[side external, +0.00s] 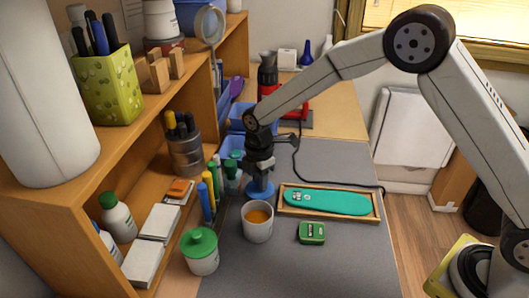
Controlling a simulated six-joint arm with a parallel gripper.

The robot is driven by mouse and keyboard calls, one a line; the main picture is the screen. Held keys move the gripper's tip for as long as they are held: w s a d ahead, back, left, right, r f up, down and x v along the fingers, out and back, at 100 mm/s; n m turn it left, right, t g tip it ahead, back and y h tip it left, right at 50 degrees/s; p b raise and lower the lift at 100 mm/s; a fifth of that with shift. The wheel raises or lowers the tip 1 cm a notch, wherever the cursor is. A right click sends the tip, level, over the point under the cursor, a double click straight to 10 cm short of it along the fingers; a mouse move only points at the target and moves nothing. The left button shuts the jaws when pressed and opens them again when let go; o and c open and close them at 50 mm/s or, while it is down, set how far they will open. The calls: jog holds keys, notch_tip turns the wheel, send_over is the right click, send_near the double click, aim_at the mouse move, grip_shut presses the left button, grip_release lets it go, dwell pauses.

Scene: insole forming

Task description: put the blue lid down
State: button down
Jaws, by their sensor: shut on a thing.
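The blue lid (260,190) is a small round blue piece under my gripper (260,178). My gripper points down and is shut on the lid's top. The lid is just behind the white cup (257,233), which stands upright and open with orange-brown contents. I cannot tell whether the lid touches the grey mat (330,260) or hangs a little above it. The fingertips are small and dark here.
Right of the cup, a wooden tray (374,213) holds a teal insole (335,202). A green device (311,233) lies in front of it. A green-lidded jar (200,253) and upright markers (207,200) stand left. Blue bins (233,147) are behind. The front mat is clear.

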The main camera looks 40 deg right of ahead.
jog(key=shift+w+f, duration=0.1)
jog(key=shift+f, duration=1.55)
jog(key=shift+f, duration=0.1)
jog(key=shift+c, duration=2.4)
grip_release()
notch_tip(320, 180, up, 12)
jog(key=shift+r, duration=0.15)
jog(key=s+d+f+m+t, duration=0.1)
jog(key=s+d+m, duration=0.5)
jog(key=s+m, duration=0.3)
jog(key=s+d+f+m+t, duration=0.1)
jog(key=s+d+f+m, duration=0.1)
jog(key=s+d+m, duration=0.4)
jog(key=s+m, duration=0.3)
jog(key=s, duration=0.3)
jog(key=shift+d+t, duration=0.3)
jog(key=shift+d, duration=0.05)
